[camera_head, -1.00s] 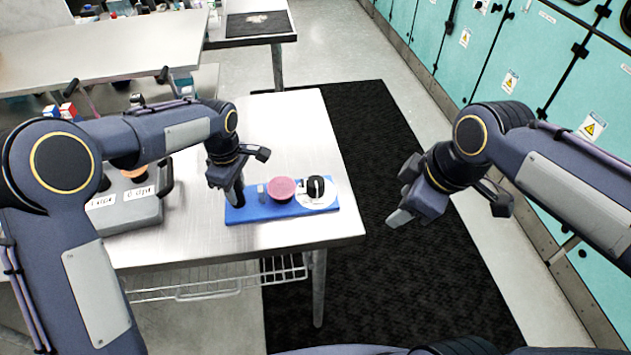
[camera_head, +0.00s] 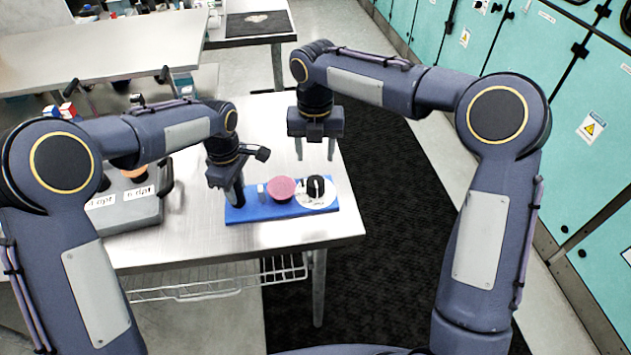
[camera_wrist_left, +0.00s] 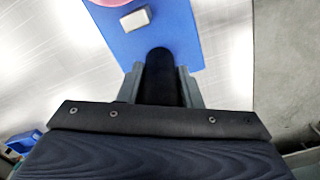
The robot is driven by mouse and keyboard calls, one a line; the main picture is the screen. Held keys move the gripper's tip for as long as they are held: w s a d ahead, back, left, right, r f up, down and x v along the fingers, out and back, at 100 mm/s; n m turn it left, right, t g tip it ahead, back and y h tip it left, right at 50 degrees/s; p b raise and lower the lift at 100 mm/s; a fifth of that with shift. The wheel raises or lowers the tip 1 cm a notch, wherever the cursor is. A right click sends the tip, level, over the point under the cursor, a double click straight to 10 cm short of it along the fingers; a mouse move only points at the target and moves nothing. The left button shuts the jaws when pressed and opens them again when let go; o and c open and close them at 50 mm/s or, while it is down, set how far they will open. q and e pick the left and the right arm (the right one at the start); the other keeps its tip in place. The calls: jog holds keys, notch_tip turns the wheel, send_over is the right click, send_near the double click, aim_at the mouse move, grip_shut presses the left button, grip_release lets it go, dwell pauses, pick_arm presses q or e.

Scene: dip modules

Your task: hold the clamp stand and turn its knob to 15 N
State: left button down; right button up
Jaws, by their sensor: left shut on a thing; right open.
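The clamp stand is a blue board (camera_head: 270,212) lying on the steel table. It carries a pink round pad (camera_head: 281,189), a small pale block (camera_head: 261,188) and a black knob (camera_head: 316,187) on a white dial (camera_head: 330,201). The dial's markings are too small to read. My left gripper (camera_head: 238,195) is shut on a black post (camera_wrist_left: 160,75) at the board's left end. The left wrist view shows the post between both fingers. My right gripper (camera_head: 315,150) is open and empty, pointing down above and behind the knob, apart from it.
A grey box (camera_head: 132,215) with white labels stands on the table at the left. Another bench (camera_head: 100,50) is behind it. The steel table (camera_head: 210,240) is clear around the board. A dark floor mat (camera_head: 390,230) lies right of the table.

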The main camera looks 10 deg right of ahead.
aim_at(315, 181)
notch_tip(315, 181, down, 11)
jog(key=shift+r, duration=0.1)
jog(key=shift+c, duration=0.2)
jog(key=c, duration=0.7)
jog(key=shift+o, duration=0.2)
